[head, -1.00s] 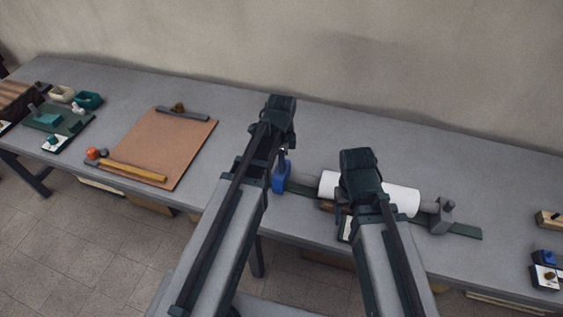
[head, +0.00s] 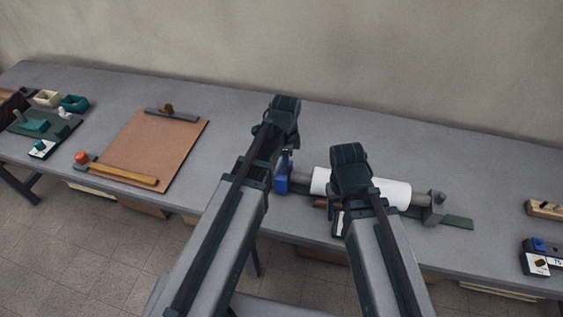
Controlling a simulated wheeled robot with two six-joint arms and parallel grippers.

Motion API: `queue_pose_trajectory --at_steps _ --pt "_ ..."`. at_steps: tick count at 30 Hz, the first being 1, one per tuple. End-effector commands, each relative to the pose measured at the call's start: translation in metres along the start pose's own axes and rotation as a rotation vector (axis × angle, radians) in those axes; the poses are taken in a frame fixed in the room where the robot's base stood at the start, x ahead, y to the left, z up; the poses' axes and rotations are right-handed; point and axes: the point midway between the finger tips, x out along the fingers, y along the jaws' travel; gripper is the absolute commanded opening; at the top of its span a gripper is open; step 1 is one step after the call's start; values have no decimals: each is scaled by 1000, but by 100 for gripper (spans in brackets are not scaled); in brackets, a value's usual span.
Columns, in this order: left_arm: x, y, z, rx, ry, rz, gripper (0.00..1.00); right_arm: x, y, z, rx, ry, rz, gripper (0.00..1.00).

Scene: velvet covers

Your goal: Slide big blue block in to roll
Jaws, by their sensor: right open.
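The big blue block (head: 281,184) stands at the left end of the roll stand, partly hidden behind my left arm. The white roll (head: 393,192) lies across a dark green base strip (head: 455,221), with a grey block (head: 434,207) at its right end. A grey shaft end (head: 301,179) shows between the blue block and the roll. My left gripper (head: 283,150) is over the blue block; its fingers are mostly hidden, so its grip cannot be told. My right gripper (head: 336,205) is open in front of the roll and covers part of it.
A brown clipboard (head: 150,150) with a yellow bar (head: 124,175) and an orange knob (head: 81,158) lies to the left. A green tray (head: 42,124) stands further left. A blue-topped box (head: 539,247) and a wooden block (head: 545,209) are at the right. The table behind the roll is clear.

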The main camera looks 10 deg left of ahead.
Motion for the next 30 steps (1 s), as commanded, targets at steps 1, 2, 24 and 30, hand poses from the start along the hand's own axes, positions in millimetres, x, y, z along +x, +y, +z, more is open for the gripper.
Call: queue_pose_trajectory --at_steps 1,2,24,30 --pt "0 1 -2 3 3 1 40 0 0 0 0 0 0 59" --pt "0 1 -2 3 3 1 45 0 0 0 0 0 0 59" --pt "-22 0 0 1 -1 0 59 -22 2 1 0 0 0 59" --pt "-50 0 0 2 -1 1 59 -49 5 3 0 0 0 59"
